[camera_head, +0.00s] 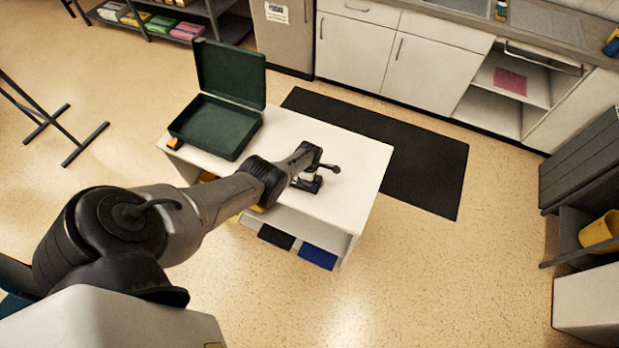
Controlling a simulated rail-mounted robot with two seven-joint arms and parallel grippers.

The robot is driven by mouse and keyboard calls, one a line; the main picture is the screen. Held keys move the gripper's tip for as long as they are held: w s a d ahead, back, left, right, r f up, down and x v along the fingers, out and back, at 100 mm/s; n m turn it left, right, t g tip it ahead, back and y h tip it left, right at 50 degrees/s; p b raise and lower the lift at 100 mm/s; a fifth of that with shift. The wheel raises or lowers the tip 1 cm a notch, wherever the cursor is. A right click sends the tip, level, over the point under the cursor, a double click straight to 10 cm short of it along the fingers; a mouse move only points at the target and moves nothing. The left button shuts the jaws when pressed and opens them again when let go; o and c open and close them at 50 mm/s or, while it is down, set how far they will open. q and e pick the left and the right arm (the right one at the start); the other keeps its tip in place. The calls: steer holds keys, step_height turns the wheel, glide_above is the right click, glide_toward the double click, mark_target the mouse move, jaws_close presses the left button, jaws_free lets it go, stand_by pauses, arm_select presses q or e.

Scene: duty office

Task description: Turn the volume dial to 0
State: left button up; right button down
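My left gripper (321,177) is above the white table, toward its right half. Its two dark fingers appear spread apart, with nothing clearly held between them. The white table (355,160) stands in the middle of the view. I cannot make out the volume dial or the device that carries it. The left arm and gripper hide part of the tabletop. My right gripper is not in view.
An open dark green case (215,127) stands on the table's left part, its lid upright. A small orange item (174,143) lies by the table's left corner. Black and blue items (318,256) sit on the shelf below. A dark mat (425,165) lies behind the table.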

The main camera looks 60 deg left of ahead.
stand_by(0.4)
arm_select(q)
steer(key=o, duration=0.6)
steer(key=shift+o, duration=0.2)
step_height(320, 180, up, 14)
steer(key=p, duration=1)
steer(key=shift+p, duration=0.35)
steer(key=shift+f, duration=0.1)
